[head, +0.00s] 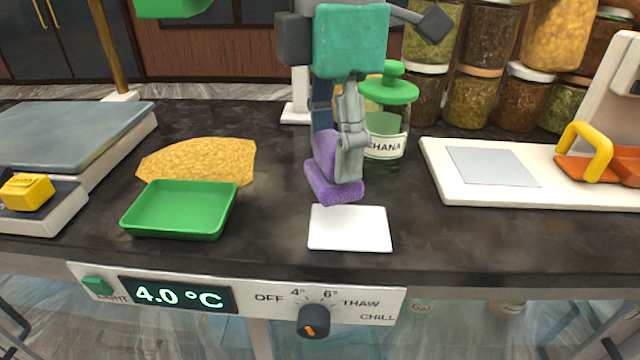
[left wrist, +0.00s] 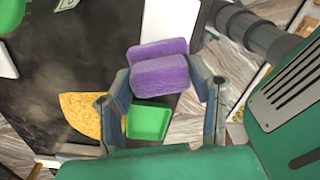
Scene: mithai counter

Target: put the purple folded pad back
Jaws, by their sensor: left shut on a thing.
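The purple folded pad (head: 334,182) is in my left gripper (head: 338,165) in the head view, a little behind a white square mat (head: 350,230) on the dark counter. The pad hangs tilted and seems to be above the counter; the exact gap is hard to tell. In the left wrist view the folded pad (left wrist: 160,76) shows two thick layers, between the two fingers of the left gripper (left wrist: 165,88). The fingers are shut on it. The white mat is bare in the head view. My right gripper is not in view.
A green tray (head: 180,230) and a yellow-brown cloth-like piece (head: 200,160) lie to the left. A green-lidded jar (head: 388,125) stands close behind the pad. A white board (head: 470,190) with a yellow-handled tool (head: 588,150) is at the right. The control panel (head: 240,300) is below the front edge.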

